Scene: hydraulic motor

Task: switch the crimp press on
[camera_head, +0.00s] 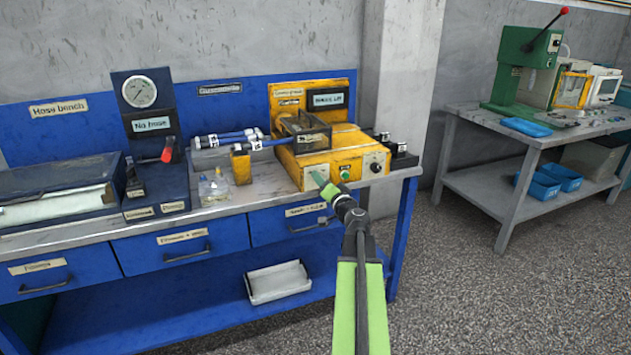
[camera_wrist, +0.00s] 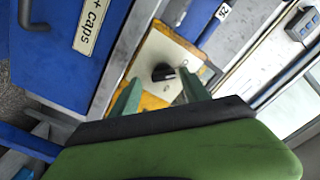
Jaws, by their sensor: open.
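The crimp press is the yellow machine (camera_head: 330,140) on the right part of the blue bench. Its front has a white plate at the left (camera_head: 310,180), a green button (camera_head: 344,173) in the middle and a black knob (camera_head: 375,167) on a white plate at the right. My gripper (camera_head: 323,186) is in front of the left plate and partly hides it. In the wrist view, a black rotary knob (camera_wrist: 162,72) on a white plate shows between the two green fingers of my open gripper (camera_wrist: 160,92). The fingers look apart from the knob; the exact gap is unclear.
A blue bench holds a gauge stand (camera_head: 140,90), blue hoses (camera_head: 230,138) and a yellow cup (camera_head: 241,165) left of the press. Drawers (camera_head: 300,222) lie below its edge. A grey table (camera_head: 480,115) with a green hand press stands right; floor between is clear.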

